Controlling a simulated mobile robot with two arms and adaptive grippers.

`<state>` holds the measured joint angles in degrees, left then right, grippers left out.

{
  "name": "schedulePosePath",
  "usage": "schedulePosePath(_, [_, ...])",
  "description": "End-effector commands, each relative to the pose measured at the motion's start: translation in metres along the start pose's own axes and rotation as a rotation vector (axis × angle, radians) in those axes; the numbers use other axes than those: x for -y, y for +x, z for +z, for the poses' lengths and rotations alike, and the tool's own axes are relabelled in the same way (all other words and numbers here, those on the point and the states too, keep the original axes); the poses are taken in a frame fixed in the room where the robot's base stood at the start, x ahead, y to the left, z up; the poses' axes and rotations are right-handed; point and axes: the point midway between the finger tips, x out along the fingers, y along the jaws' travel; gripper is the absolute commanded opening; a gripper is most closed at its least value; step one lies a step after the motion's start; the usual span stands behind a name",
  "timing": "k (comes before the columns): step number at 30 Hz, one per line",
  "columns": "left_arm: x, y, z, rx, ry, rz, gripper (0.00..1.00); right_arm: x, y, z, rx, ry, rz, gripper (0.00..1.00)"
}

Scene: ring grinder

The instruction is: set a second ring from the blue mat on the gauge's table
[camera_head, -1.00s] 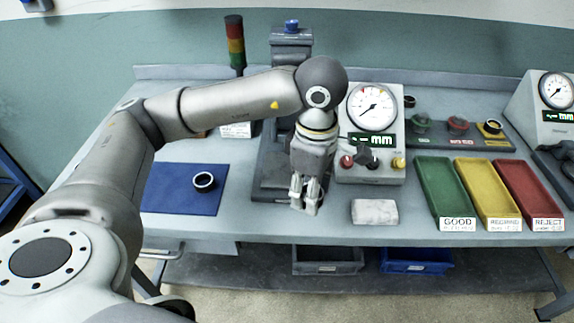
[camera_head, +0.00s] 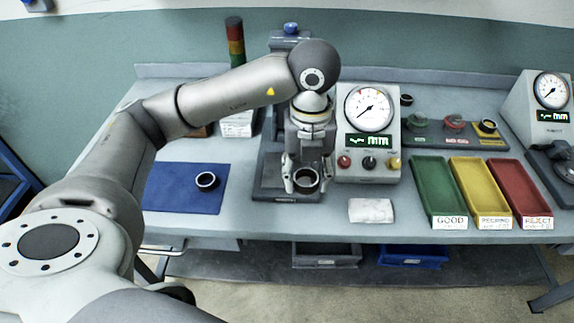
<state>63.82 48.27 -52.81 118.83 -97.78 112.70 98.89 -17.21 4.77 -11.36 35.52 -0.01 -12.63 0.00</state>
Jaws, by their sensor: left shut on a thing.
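My left gripper (camera_head: 305,179) is shut on a dark ring (camera_head: 306,187), with a finger on each side of it. The ring is over the front of the gauge's dark base (camera_head: 268,184); I cannot tell whether it touches the gauge's table, which the gripper and ring hide. A second dark ring (camera_head: 206,181) lies on the right part of the blue mat (camera_head: 172,190). The gauge's dial box (camera_head: 368,140) stands just right of the gripper. My right gripper is not in view.
Green (camera_head: 435,180), yellow (camera_head: 478,180) and red (camera_head: 517,180) trays are farther right. A signal tower (camera_head: 235,45) stands behind. The bench between mat and gauge base is clear.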

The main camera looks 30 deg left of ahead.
Motion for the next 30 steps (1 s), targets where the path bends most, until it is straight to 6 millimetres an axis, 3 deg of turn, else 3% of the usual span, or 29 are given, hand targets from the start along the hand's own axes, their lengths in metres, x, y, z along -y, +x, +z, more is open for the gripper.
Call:
schedulePosePath(9, [-0.004, -0.014, 0.004, -0.001, -0.656, 0.001, 0.18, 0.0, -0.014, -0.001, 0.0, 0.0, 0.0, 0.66])
schedulePosePath(15, [-0.005, -0.019, 0.006, -0.001, -0.997, 0.002, 0.18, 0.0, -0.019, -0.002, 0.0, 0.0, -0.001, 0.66])
schedulePosePath(23, [-0.007, -0.02, 0.01, -0.002, -1.198, 0.005, 0.18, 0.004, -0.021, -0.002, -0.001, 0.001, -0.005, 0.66])
schedulePosePath(26, [-0.01, -0.014, 0.022, -0.004, -1.214, 0.007, 0.18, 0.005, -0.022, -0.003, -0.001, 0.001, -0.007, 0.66])
schedulePosePath(30, [-0.017, 0.002, 0.054, -0.005, -1.216, 0.01, 0.18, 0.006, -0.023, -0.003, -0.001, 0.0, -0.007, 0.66])
